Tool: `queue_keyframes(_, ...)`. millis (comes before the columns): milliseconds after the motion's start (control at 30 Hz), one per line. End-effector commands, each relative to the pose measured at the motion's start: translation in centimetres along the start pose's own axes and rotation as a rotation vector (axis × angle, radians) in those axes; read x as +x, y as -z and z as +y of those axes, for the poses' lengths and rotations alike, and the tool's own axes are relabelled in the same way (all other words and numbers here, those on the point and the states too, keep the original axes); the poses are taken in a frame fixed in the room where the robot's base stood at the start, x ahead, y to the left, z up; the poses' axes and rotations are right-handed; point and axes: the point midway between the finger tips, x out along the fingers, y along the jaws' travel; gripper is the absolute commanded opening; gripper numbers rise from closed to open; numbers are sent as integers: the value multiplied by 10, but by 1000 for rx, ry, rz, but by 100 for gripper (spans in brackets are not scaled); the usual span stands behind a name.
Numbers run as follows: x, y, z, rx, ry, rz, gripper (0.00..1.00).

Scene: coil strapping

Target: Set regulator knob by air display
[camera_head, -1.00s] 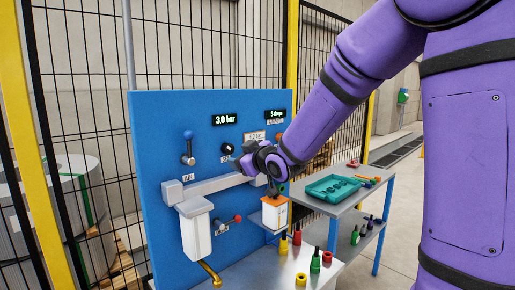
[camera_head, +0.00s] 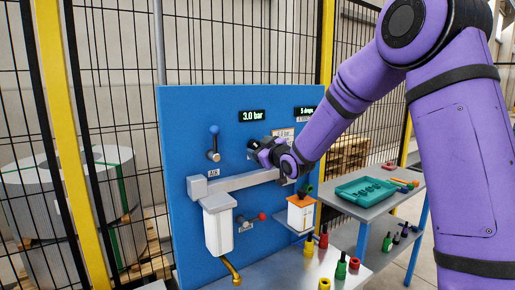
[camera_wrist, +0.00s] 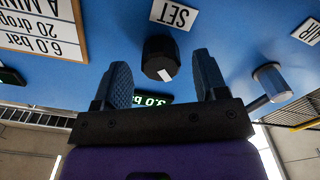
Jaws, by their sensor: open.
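The regulator knob (camera_wrist: 158,55) is a black round knob with a white mark, on the blue panel (camera_wrist: 215,20) beside a SET label (camera_wrist: 172,14). My gripper (camera_wrist: 168,80) is open, with one finger on each side of the knob's near side in the wrist view; I cannot tell whether either touches it. In the head view my gripper (camera_head: 262,150) covers the knob. The air display (camera_head: 253,115) reads 3.0 bar in green. It shows partly behind my gripper in the wrist view (camera_wrist: 152,98). A sign (camera_wrist: 40,25) there reads 6.0 bar and 20 drops.
A second display (camera_head: 305,111) reads 5 drops. An orange-topped container (camera_head: 300,212) and small bottles stand below. A teal tray (camera_head: 365,190) lies right.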

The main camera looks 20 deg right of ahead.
Motion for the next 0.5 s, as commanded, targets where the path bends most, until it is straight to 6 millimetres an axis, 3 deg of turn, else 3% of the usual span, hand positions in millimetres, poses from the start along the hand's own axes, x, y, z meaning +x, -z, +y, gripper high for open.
queue_keyframes(200,14,0,0,1,0,0,66)
queue_keyframes(467,15,0,0,1,0,0,66)
queue_keyframes(500,15,0,0,1,0,0,61)
